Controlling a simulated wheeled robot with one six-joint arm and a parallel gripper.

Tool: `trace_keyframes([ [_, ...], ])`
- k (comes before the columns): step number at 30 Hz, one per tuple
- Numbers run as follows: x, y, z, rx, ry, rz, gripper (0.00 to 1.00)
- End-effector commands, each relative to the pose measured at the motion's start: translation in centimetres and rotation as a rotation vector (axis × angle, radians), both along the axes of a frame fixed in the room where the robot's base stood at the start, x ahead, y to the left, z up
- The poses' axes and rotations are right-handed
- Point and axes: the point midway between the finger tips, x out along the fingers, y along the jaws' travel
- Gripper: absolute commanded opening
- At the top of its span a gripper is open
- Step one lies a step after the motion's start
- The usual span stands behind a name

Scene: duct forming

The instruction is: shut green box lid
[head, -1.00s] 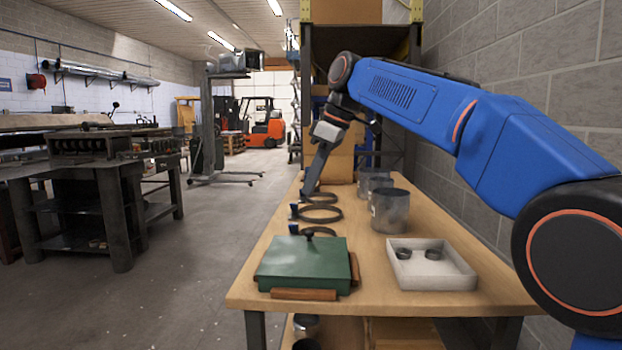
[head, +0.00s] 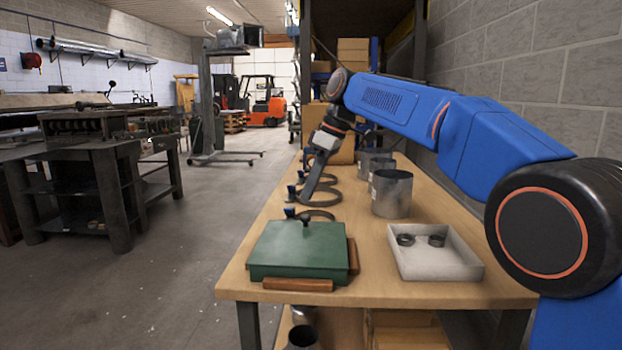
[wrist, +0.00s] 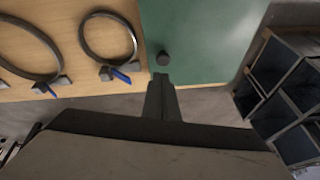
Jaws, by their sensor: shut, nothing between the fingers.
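The green box (head: 290,262) sits near the front left edge of the wooden table. Its flat green lid with a black knob (head: 305,221) lies over the top, level and with no visible gap. Wooden handles (head: 298,285) show at its front and right side. My gripper (head: 306,196) points down past the far side of the box, near the clamp rings, with its fingers together and empty. In the wrist view, my fingertips (wrist: 161,78) appear just below the knob (wrist: 162,58) on the green lid (wrist: 205,30); the height between them is unclear.
Several dark ring clamps (head: 318,197) with blue handles line the table's left edge behind the box. A metal cylinder (head: 391,195) stands at the middle. A white tray (head: 440,268) with two small rings is to the right. Bare table lies between the box and tray.

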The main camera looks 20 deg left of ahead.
Motion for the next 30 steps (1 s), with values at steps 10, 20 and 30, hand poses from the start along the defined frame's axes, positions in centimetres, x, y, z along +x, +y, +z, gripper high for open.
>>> trace_keyframes([
  [10,1.1,0.4,-3.9,-0.001,0.001,0.0,0.0],
  [20,1.4,0.5,-5.3,0.0,0.0,-0.001,0.0],
  [30,1.5,0.5,-5.4,0.0,0.0,0.0,0.0],
])
